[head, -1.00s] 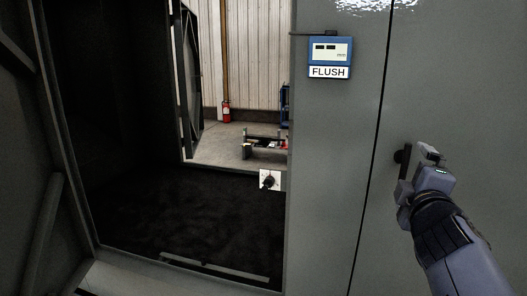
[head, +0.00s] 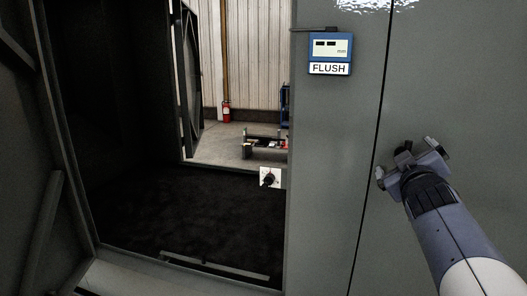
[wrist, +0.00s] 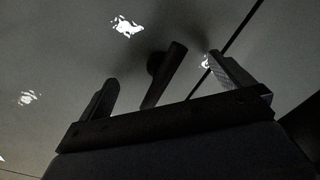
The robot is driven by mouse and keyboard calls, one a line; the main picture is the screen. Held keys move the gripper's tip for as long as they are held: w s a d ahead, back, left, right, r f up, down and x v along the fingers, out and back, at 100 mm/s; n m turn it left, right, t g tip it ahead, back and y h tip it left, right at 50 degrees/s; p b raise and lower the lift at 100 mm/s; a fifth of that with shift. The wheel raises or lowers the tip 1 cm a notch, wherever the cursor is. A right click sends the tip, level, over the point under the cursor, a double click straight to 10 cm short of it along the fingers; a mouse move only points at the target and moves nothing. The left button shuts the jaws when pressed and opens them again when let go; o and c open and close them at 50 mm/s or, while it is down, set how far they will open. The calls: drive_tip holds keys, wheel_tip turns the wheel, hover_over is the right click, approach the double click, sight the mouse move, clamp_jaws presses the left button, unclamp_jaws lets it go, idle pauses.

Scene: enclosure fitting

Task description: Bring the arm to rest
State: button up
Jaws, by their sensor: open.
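My gripper (head: 411,162) is at the right of the head view, in front of a grey cabinet door. Its two fingers are spread wide apart with nothing held. A dark door handle (wrist: 167,72) shows in the wrist view beyond and between the fingertips of my gripper (wrist: 161,72). The handle stands tilted on the grey panel. I cannot tell the exact gap between it and the fingers. In the head view my gripper mostly hides the handle.
A blue box (head: 330,47) with a FLUSH label (head: 329,69) is on the grey panel left of the door seam. The dark enclosure opening (head: 150,210) is at left, with a white plate with a black knob (head: 269,178) inside. A red extinguisher (head: 226,113) stands far behind.

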drive_tip(key=m+p, duration=0.1)
drive_tip(key=m, duration=0.2)
drive_tip(key=shift+r+m, duration=0.1)
drive_tip(key=shift+m, duration=0.3)
drive_tip(key=m+p, duration=0.1)
drive_tip(key=m, duration=0.2)
drive_tip(key=shift+m, duration=0.3)
drive_tip(key=shift+m+p, duration=0.6)
drive_tip(key=shift+m, duration=0.5)
drive_tip(key=shift+f, duration=0.25)
